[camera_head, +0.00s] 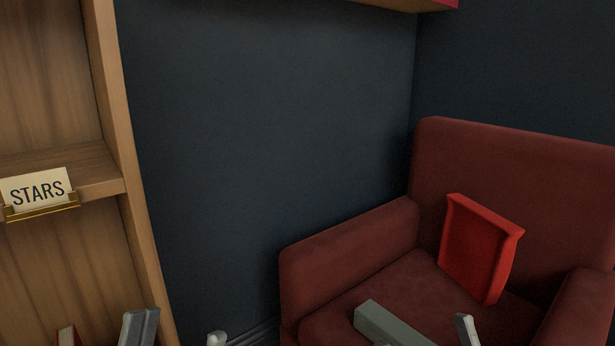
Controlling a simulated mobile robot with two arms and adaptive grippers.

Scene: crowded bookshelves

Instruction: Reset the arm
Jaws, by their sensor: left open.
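My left gripper (178,334) shows only by its fingertips at the bottom edge of the head view. They are apart, with no object visible between them, in front of the wooden bookcase's right side. A pale fingertip of my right gripper (466,331) shows at the bottom, in front of the armchair seat.
A wooden bookcase (128,200) with a STARS label (38,190) stands left. A dark red armchair (345,245) fills the right, with a bright red book-like object (478,248) leaning on its back. A red book top (67,335) shows low left. Dark wall lies between.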

